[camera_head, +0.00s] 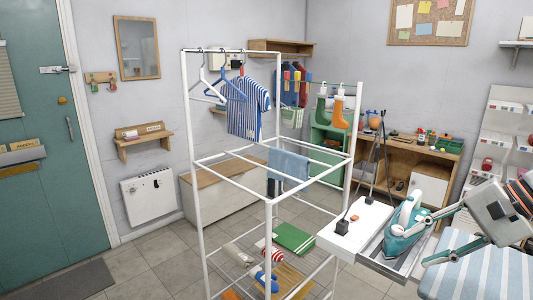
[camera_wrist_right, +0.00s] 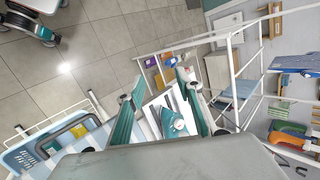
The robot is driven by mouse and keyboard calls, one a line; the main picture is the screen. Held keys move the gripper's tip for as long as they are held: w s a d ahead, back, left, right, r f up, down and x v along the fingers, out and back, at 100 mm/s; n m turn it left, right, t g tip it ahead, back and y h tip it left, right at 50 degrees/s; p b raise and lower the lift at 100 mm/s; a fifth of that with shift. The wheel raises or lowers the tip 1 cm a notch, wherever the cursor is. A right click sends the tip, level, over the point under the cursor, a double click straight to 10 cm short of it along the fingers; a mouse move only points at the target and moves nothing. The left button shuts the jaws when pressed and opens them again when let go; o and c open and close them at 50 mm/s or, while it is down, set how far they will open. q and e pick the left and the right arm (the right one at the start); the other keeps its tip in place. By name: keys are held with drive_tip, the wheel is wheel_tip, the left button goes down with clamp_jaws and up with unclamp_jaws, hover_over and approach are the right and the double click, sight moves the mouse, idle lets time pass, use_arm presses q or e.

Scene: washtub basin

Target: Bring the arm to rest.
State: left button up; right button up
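My right gripper (camera_head: 432,240) comes in from the right edge of the head view, over the end of the ironing board. Its two fingers are spread, with nothing held between them. The right wrist view also shows the open gripper (camera_wrist_right: 160,88). A teal and white iron (camera_head: 408,222) stands just beyond the fingertips in the head view. In the wrist view the iron (camera_wrist_right: 174,124) shows in the gap between the fingers, apparently farther off. My left gripper is in neither view.
A striped ironing board (camera_head: 482,270) lies below the gripper. A white drying rack (camera_head: 190,130) with hung clothes stands at the middle. A wooden shelf unit (camera_head: 400,152) stands behind.

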drive_tip(key=w+a+f+m+t+y, duration=0.2)
drive_tip(key=a+f+m+t+y, duration=0.4)
drive_tip(key=m, duration=0.6)
drive_tip(key=w+a+f+m+t+y, duration=0.1)
drive_tip(key=a+f+m+y, duration=0.3)
drive_tip(key=a+m, duration=0.55)
drive_tip(key=s+d+f+m+t+h, duration=0.2)
drive_tip(key=f+m+h, duration=0.4)
drive_tip(key=f+m, duration=0.5)
drive_tip(key=s+d+f+m+t+h, duration=0.15)
drive_tip(key=f+m+h, duration=0.35)
drive_tip(key=f+m, duration=0.65)
drive_tip(key=s+a+f+m+g+h, duration=0.2)
drive_tip(key=s+f+m+g, duration=0.3)
drive_tip(key=s+f+m, duration=0.7)
drive_tip(key=shift+s+a+f+m+h, duration=0.2)
drive_tip(key=shift+a+f+m+h, duration=0.2)
drive_tip(key=shift+a+f+m, duration=0.15)
drive_tip(key=shift+r, duration=0.1)
drive_tip(key=shift+c, duration=1.2)
drive_tip(key=shift+d, duration=0.1)
